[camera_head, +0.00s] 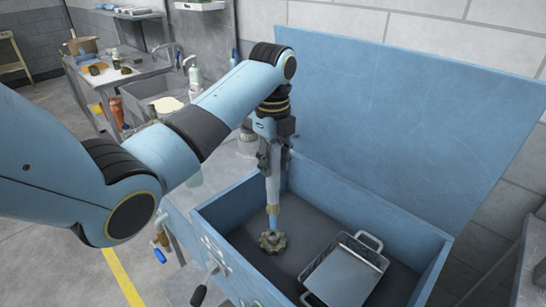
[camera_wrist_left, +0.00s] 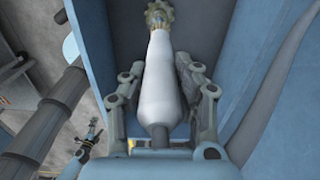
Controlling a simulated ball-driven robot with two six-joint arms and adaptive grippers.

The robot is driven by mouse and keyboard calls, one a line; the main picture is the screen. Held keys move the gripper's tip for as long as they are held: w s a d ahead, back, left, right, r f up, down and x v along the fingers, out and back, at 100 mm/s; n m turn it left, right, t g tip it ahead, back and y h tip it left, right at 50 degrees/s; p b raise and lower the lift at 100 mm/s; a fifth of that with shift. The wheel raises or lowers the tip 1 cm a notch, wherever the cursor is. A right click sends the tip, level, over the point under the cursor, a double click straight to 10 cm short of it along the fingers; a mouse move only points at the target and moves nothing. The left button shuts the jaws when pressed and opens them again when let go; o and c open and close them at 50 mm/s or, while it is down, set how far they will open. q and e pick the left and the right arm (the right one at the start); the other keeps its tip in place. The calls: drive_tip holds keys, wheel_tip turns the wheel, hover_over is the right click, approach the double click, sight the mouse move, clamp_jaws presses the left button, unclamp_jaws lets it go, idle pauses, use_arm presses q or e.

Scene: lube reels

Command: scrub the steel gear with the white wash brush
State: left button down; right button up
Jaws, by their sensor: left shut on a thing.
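The white wash brush (camera_head: 273,188) hangs upright from my left gripper (camera_head: 272,160), which is shut on its handle. In the left wrist view the white brush (camera_wrist_left: 160,75) runs away from me between the two fingers. The steel gear (camera_head: 272,242) lies on the dark floor of the blue wash tub (camera_head: 215,212), directly below the brush. The gear (camera_wrist_left: 160,12) also shows at the far end of the brush in the left wrist view. The brush's lower end meets the gear in the picture; I cannot tell whether it presses on it. My right gripper is not in view.
A metal tray with handles (camera_head: 344,272) sits in the tub, right of the gear. The tub's tall blue lid (camera_head: 400,130) stands open behind. A steel bench (camera_head: 120,78) with a sink and several small items stands at the back left.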

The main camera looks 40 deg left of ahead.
sight(268, 191)
use_arm(q)
wheel_tip(268, 191, down, 8)
drive_tip(key=b, duration=0.3)
drive_tip(key=shift+s+f+b, duration=0.15)
drive_tip(key=shift+b, duration=0.15)
drive_tip(key=shift+f, duration=0.25)
drive_tip(key=shift+f, duration=0.65)
idle(0.4)
drive_tip(key=shift+w+a+r, duration=0.1)
drive_tip(key=shift+w+a, duration=0.1)
drive_tip(key=shift+a, duration=0.65)
drive_tip(key=shift+d, duration=0.1)
